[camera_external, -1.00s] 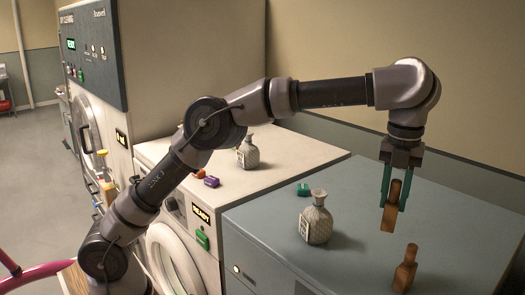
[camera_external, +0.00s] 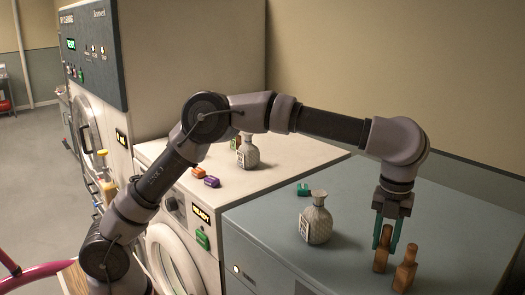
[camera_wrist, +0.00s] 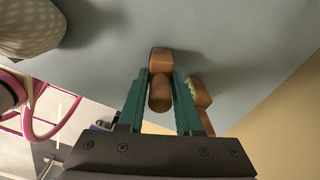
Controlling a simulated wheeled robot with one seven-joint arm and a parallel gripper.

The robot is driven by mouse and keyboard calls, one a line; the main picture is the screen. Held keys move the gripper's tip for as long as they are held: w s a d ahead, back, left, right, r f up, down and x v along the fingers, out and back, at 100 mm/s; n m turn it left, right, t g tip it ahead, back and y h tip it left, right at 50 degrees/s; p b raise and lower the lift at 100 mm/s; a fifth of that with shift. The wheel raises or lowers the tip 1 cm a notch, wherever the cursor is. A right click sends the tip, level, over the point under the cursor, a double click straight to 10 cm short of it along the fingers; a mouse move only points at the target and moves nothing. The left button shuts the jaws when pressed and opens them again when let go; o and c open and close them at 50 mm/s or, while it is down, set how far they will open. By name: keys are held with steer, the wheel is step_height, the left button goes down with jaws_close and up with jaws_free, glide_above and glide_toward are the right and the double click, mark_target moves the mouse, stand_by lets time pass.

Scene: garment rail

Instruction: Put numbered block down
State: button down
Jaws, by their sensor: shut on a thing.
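My gripper (camera_external: 387,232) has green fingers and is shut on a brown wooden piece (camera_external: 381,258), held upright. The held piece also shows between the fingers in the wrist view (camera_wrist: 160,88). It is low over the grey-blue top (camera_external: 270,225) at the right; I cannot tell whether it touches the surface. A second brown wooden piece (camera_external: 404,272) stands upright just right of it, very close, and shows beside the right finger in the wrist view (camera_wrist: 200,95). No number is readable on either piece.
Another bottle (camera_external: 248,155), an orange block (camera_external: 198,173) and a purple block (camera_external: 212,182) are on the white machine. The right rear of the grey-blue top is clear.

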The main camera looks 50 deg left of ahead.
steer(key=shift+f, duration=0.1)
steer(key=c, duration=0.6)
jaws_free()
